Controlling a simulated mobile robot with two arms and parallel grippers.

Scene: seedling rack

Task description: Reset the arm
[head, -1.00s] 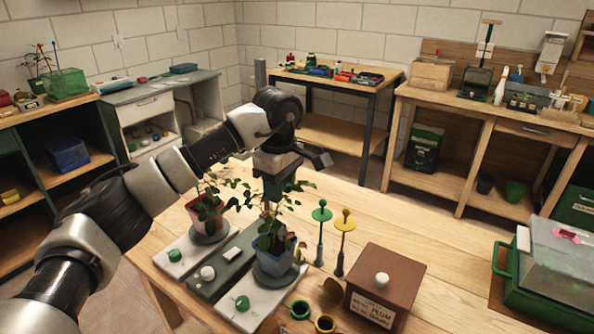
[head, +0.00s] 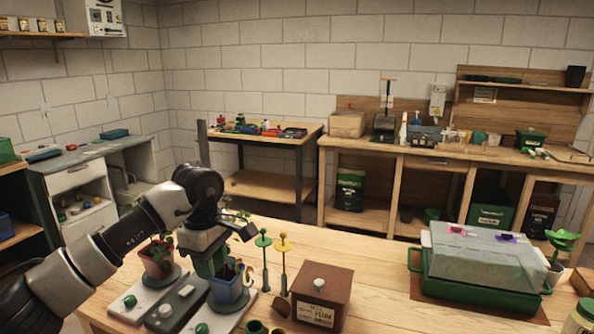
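My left arm comes in from the lower left over the wooden table. My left gripper (head: 212,264) points down in front of the blue pot (head: 229,291), overlapping its upper part and hiding most of its plant. Its fingertips are too dark and small to show whether they are open or shut, or whether they touch anything. A reddish pot (head: 157,262) with a leafy plant stands just left of it. Both pots stand on pale bases with green knobs. My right gripper is not in view.
Green (head: 263,239) and yellow (head: 283,245) stemmed tools stand right of the pots, beside a brown lidded box (head: 322,291). A green tray with a clear cover (head: 480,258) is at the right. The wooden table (head: 380,265) is clear between box and tray.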

